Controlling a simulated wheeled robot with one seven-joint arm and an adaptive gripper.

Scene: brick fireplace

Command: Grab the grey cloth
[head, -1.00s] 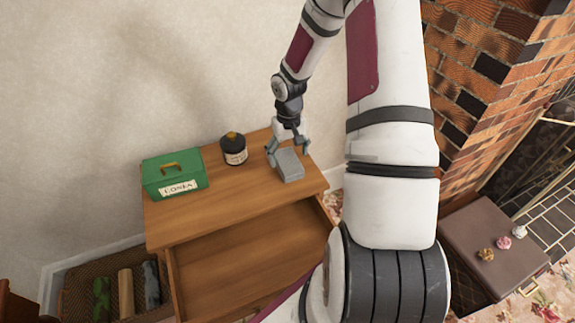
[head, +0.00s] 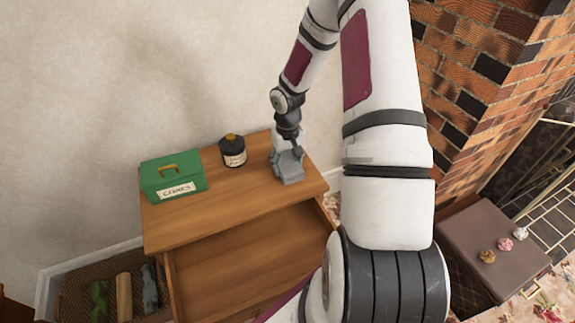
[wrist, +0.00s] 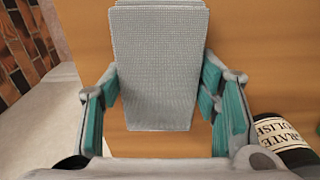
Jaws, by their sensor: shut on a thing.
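The grey cloth (head: 289,168) is a folded, woven block on the right part of the wooden dresser top (head: 225,205). It also fills the middle of the wrist view (wrist: 160,65). My gripper (head: 287,157) reaches down over the cloth from above. In the wrist view my gripper (wrist: 165,98) has one teal-padded finger on each side of the cloth, shut on it. The cloth appears to rest on the dresser top still. Part of its far side is hidden by the gripper in the head view.
A dark bottle (head: 233,151) with a polish label stands left of the cloth. A green labelled box (head: 173,177) is at the dresser's left. An open drawer (head: 245,255) juts out below the top. A brown ottoman (head: 480,235) with small rolled items stands at right.

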